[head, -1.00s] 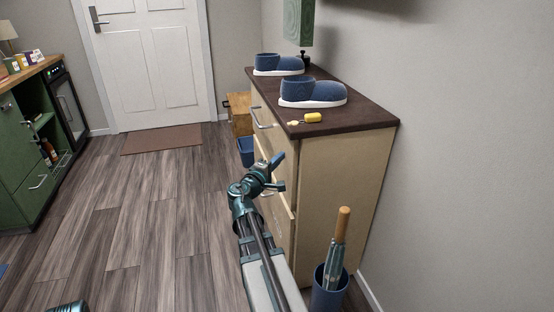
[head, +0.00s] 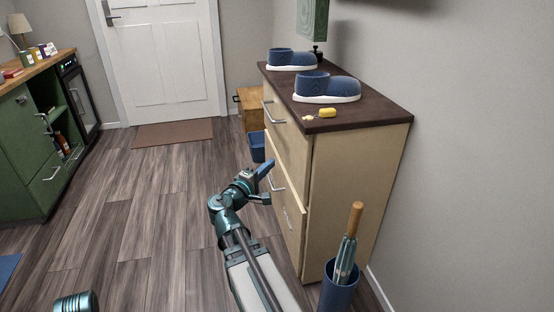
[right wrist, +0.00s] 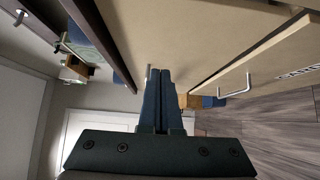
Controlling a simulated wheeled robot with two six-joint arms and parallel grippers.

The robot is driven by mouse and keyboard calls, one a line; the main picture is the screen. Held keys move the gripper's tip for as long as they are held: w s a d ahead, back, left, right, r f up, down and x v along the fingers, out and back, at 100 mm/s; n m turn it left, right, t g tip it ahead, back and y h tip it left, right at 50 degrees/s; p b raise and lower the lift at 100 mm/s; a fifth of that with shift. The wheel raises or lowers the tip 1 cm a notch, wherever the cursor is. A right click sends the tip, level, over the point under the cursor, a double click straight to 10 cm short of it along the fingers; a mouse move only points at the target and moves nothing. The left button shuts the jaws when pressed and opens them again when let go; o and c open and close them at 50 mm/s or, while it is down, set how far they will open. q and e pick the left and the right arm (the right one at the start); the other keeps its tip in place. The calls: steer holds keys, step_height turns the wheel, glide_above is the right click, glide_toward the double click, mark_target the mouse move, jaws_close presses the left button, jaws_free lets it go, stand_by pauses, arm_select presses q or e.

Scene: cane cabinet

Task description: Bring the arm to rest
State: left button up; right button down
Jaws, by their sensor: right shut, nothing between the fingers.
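My right arm reaches up from the bottom centre of the head view. My right gripper (head: 264,183) is in front of the cane cabinet's drawer fronts, on their left side. In the right wrist view the two blue fingers (right wrist: 160,98) lie together, with nothing between them. The light wood cabinet (head: 345,190) has a dark top, and a lower drawer (head: 290,205) stands slightly out from its front. A teal rounded part of mine shows at the bottom left, but my left gripper does not show.
Two blue shoes (head: 328,88) and a yellow tag (head: 327,112) are on the cabinet top. A blue umbrella bin (head: 339,289) stands by the cabinet's near corner. A small blue bin (head: 257,147) is beyond the gripper. Open floor (head: 150,220) lies to the left.

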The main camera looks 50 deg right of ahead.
steer(key=shift+v, duration=1.3)
steer(key=a+f+m+g+y+p, duration=0.1)
steer(key=a+f+y, duration=0.5)
steer(key=a, duration=0.5)
steer(key=a+f+y, duration=0.3)
steer(key=a+f, duration=0.6)
steer(key=a, duration=0.2)
steer(key=s+a+f+n+g+y+p, duration=0.15)
steer(key=s+a+y, duration=0.25)
steer(key=a, duration=0.7)
steer(key=s+a+f+n+g+y, duration=0.1)
steer(key=s+a+f+g+y, duration=0.2)
steer(key=a, duration=0.9)
step_height(320, 180, up, 38)
steer(key=s+p, duration=0.1)
steer(key=p, duration=3.6)
steer(key=shift+d+f+t, duration=0.2)
steer(key=shift+d+t, duration=0.1)
steer(key=shift+t, duration=0.15)
steer(key=shift+m, duration=0.25)
